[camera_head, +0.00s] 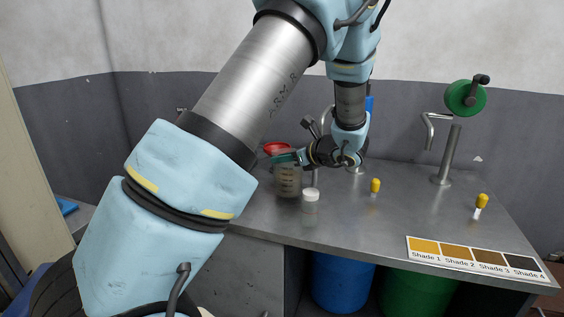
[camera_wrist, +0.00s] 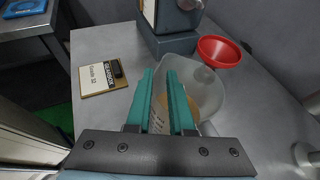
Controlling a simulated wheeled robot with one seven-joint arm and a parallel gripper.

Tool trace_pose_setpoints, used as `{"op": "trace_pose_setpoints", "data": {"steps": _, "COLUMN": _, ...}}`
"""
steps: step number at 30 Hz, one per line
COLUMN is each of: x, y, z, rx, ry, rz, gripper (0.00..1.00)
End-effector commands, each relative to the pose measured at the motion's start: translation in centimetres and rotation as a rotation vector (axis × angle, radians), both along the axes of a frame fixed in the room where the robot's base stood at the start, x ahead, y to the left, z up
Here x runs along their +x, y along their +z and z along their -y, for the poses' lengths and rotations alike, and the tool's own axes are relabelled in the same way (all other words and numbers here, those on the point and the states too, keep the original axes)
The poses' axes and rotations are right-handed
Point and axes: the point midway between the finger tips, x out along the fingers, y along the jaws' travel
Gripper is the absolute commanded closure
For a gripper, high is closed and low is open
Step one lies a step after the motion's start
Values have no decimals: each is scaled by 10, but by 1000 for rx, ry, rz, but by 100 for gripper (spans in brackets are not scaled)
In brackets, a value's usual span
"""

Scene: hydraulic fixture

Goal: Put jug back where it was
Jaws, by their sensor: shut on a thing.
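The jug (camera_head: 288,181) is translucent with measuring marks and stands upright at the left part of the metal bench. In the wrist view the jug (camera_wrist: 207,92) is seen from above, with some amber-brown liquid low inside it. My gripper (camera_head: 288,158) is shut on the jug near its upper part. In the wrist view the teal fingers of my gripper (camera_wrist: 168,98) are on the jug's left side, partly hiding it. I cannot tell whether the jug's base touches the bench.
A red funnel (camera_wrist: 219,51) is just behind the jug. A white-capped bottle (camera_head: 310,208) stands in front of it. A small sign (camera_wrist: 103,74) and a blue-grey box (camera_wrist: 163,40) are nearby. A shade card (camera_head: 474,258) lies at the front right. The bench (camera_head: 385,222) is clear mid-front.

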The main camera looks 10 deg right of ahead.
Motion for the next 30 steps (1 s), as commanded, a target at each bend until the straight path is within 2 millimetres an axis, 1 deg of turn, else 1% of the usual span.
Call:
{"op": "trace_pose_setpoints", "data": {"steps": 1, "x": 0, "y": -5, "z": 0, "rx": 4, "ry": -1, "rz": -2, "gripper": 100}}
{"op": "trace_pose_setpoints", "data": {"steps": 4, "x": 0, "y": -12, "z": 0, "rx": 1, "ry": -1, "rz": 1, "gripper": 100}}
{"op": "trace_pose_setpoints", "data": {"steps": 15, "x": 0, "y": -17, "z": 0, "rx": 0, "ry": -1, "rz": 1, "gripper": 100}}
{"op": "trace_pose_setpoints", "data": {"steps": 16, "x": 0, "y": -17, "z": 0, "rx": 0, "ry": -1, "rz": 0, "gripper": 77}}
{"op": "trace_pose_setpoints", "data": {"steps": 22, "x": 0, "y": -17, "z": 0, "rx": 0, "ry": -1, "rz": 0, "gripper": 55}}
{"op": "trace_pose_setpoints", "data": {"steps": 24, "x": 0, "y": -17, "z": 0, "rx": 0, "ry": -1, "rz": 0, "gripper": 49}}
{"op": "trace_pose_setpoints", "data": {"steps": 30, "x": 0, "y": -16, "z": 0, "rx": 0, "ry": -1, "rz": 0, "gripper": 49}}
